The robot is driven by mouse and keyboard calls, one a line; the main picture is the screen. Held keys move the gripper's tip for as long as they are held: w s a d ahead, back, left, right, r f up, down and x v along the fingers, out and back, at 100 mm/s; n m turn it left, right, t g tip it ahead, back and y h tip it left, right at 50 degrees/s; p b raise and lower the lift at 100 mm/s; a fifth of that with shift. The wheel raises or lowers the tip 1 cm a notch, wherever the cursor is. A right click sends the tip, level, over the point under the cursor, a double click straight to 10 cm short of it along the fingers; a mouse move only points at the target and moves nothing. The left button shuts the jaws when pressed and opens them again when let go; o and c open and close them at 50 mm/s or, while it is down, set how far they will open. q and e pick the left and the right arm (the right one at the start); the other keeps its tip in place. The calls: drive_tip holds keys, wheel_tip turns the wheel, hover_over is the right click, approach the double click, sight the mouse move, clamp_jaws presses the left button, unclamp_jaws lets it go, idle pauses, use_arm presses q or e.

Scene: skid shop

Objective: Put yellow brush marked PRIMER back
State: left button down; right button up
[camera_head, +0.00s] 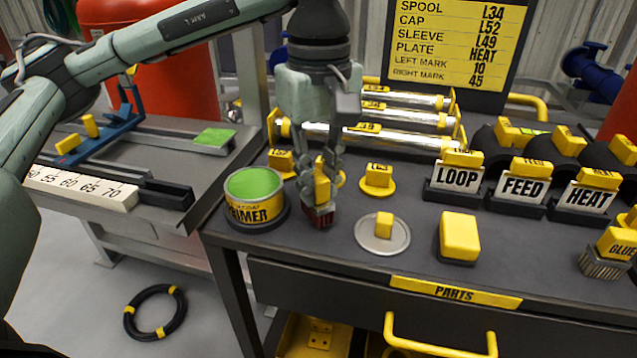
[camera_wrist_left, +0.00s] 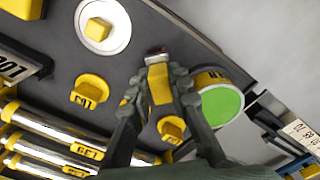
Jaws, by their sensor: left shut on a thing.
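My left gripper (camera_head: 322,192) points down over the dark bench top and is shut on a yellow brush (camera_head: 322,187) with dark red bristles. The brush is about upright, bristles down, just right of the PRIMER can. I cannot tell whether the bristles touch the bench. Its marking cannot be read. In the left wrist view the yellow brush (camera_wrist_left: 159,84) sits between the fingertips of my left gripper (camera_wrist_left: 160,88). The PRIMER can (camera_head: 252,213), open with green inside, stands on a dark base; it also shows in the left wrist view (camera_wrist_left: 220,103). My right gripper is not in view.
A round plate with a yellow knob (camera_head: 383,246) and a yellow block (camera_head: 459,238) lie to the right. A GLUE brush (camera_head: 612,250) stands at the far right. Metal rollers (camera_head: 400,138) lie behind. LOOP, FEED and HEAT cards (camera_head: 522,187) stand right. The bench's left edge is near the can.

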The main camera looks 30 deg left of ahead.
use_arm(q)
drive_tip(key=shift+f, duration=0.55)
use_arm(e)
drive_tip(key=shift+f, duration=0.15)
use_arm(q)
drive_tip(key=shift+f, duration=0.1)
drive_tip(key=c, duration=1.4)
unclamp_jaws()
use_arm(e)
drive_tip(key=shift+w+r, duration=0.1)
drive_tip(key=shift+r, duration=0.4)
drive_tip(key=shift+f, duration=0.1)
